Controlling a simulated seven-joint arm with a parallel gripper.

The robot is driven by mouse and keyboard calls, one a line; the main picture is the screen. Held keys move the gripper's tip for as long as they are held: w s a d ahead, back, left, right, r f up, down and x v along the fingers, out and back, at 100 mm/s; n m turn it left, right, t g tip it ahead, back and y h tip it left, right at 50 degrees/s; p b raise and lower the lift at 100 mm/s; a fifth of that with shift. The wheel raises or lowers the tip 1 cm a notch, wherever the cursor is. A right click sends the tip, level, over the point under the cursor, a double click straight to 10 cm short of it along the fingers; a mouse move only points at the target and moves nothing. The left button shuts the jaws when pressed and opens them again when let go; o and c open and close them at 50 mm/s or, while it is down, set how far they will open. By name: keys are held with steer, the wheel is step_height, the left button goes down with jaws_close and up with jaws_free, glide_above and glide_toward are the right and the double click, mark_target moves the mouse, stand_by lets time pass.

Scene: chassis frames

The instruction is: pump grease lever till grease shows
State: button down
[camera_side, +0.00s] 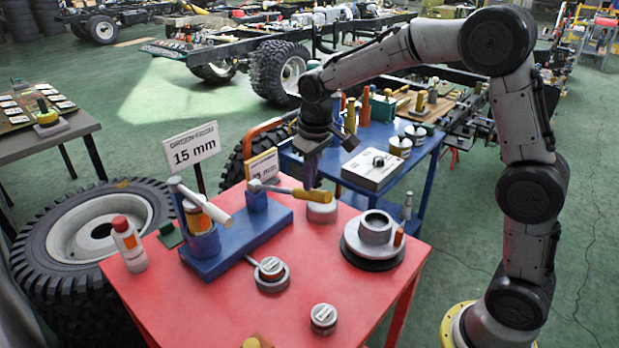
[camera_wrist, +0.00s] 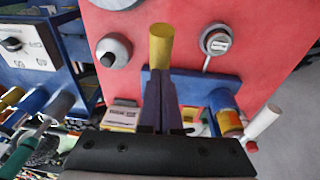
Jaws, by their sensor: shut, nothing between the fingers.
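The grease lever (camera_side: 312,196) has a yellow handle, lying nearly level above the red table on a small blue post (camera_side: 256,200). The post stands on a blue base (camera_side: 240,243), which also shows in the wrist view (camera_wrist: 195,88). The yellow handle (camera_wrist: 161,45) shows past my fingertips in the wrist view. My gripper (camera_side: 309,184) is shut and points down close to the handle; its fingers (camera_wrist: 160,78) overlap the handle in view, and I cannot tell whether they touch. A small round labelled cup (camera_side: 271,268) sits in front of the base. I cannot make out grease.
A sign reading 15 mm (camera_side: 191,147) stands behind. A blue cart (camera_side: 430,150) is alongside.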

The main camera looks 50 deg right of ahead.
stand_by(0.3)
steer(key=shift+s+f+t, duration=0.5)
steer(key=shift+s+f, duration=0.05)
steer(key=shift+f, duration=0.3)
step_height(320, 180, down, 10)
steer(key=s, duration=0.2)
steer(key=shift+s+t, duration=0.2)
steer(key=shift+t, duration=0.1)
steer(key=shift+r, duration=0.2)
steer(key=s+v, duration=0.2)
steer(key=v, duration=1.2)
steer(key=shift+a, duration=0.25)
